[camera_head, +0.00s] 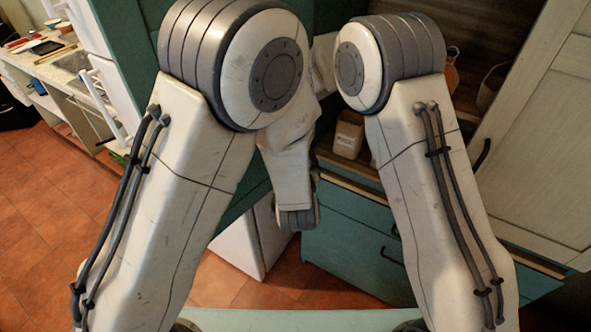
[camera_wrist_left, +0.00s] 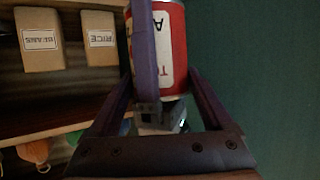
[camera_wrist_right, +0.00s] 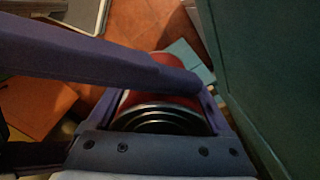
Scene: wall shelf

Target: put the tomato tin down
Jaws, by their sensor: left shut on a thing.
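The tomato tin (camera_wrist_left: 173,72), red with a white label, shows in the left wrist view, with its lettering upside down in the picture. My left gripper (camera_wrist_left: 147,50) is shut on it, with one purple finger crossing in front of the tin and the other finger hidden. In the right wrist view a red tin (camera_wrist_right: 160,120) with a ringed metal end is close in front of my right gripper (camera_wrist_right: 198,88). One finger crosses over it, and I cannot tell whether the jaws grip it. Neither gripper's fingers show in the head view.
A beans box (camera_wrist_left: 38,55) and a rice box (camera_wrist_left: 100,55) stand on a wooden shelf in the left wrist view. A pale labelled box (camera_head: 348,135) stands on the wooden surface above teal drawers (camera_head: 350,235). A teal panel (camera_wrist_right: 270,70) is close beside my right gripper.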

